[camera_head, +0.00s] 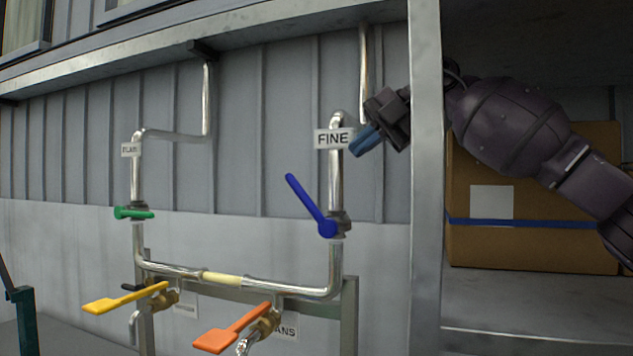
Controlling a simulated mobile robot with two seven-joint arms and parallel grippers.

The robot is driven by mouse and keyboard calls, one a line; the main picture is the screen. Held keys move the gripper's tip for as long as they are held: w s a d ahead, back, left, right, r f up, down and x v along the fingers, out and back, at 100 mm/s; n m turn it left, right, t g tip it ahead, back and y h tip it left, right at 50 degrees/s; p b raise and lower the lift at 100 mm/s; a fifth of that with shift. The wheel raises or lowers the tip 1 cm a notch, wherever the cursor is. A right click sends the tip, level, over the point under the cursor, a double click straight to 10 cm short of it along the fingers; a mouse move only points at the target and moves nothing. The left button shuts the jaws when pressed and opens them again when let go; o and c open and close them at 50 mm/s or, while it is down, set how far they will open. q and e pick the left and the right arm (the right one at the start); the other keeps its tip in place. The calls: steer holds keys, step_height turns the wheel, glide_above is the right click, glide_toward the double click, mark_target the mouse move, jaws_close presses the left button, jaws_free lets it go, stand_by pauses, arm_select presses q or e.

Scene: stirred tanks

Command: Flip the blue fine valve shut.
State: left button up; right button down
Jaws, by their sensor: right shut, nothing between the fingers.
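The blue fine valve (327,229) is on the right vertical pipe, below the white FINE label (333,139). Its blue lever (305,196) slants up and to the left from the valve body, at an angle to the pipe. My right gripper (364,141) is shut and empty. Its blue fingertips point down and left, just right of the FINE label and above the valve, apart from the lever. My left gripper is not in view.
A green-handled valve (133,213) is on the left pipe. Yellow (124,298) and orange (231,328) tap levers stick out below. A grey post (426,180) stands beside my right arm, with a cardboard box (530,240) on a shelf behind.

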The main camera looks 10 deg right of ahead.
mark_target(315, 206)
steer(key=p+x, duration=0.1)
steer(key=x, duration=0.9)
steer(key=shift+w, duration=0.15)
stand_by(0.4)
